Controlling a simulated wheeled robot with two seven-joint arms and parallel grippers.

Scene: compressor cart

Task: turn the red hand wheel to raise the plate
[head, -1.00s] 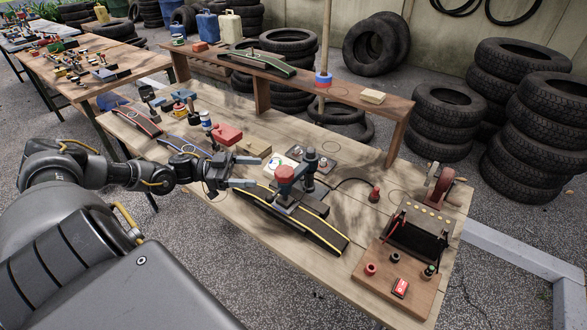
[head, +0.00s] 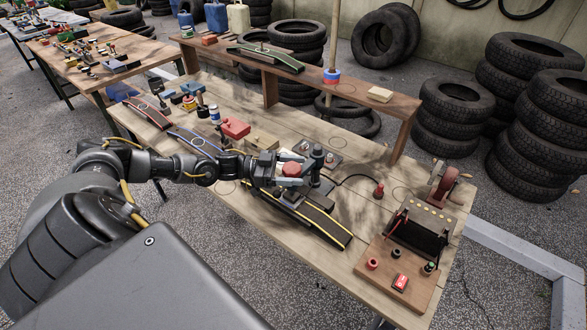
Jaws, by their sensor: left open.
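The red hand wheel (head: 291,170) sits on top of a small dark device at the middle of the workbench. A dark upright cylinder (head: 317,158) stands just right of it. A long black ramp-like piece with yellow edge lines (head: 325,223) runs beneath the device; I cannot tell which part is the plate. My left gripper (head: 290,169) is open, with one grey finger on the far side of the wheel and one on the near side. I cannot tell whether the fingers touch it. My left wrist hides the ramp's left end. My right gripper is not in view.
A wooden board (head: 385,277) with a black box and red pieces stands at the bench's right. A raised shelf (head: 350,92) runs along the back. Bare wood lies right of the ramp.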

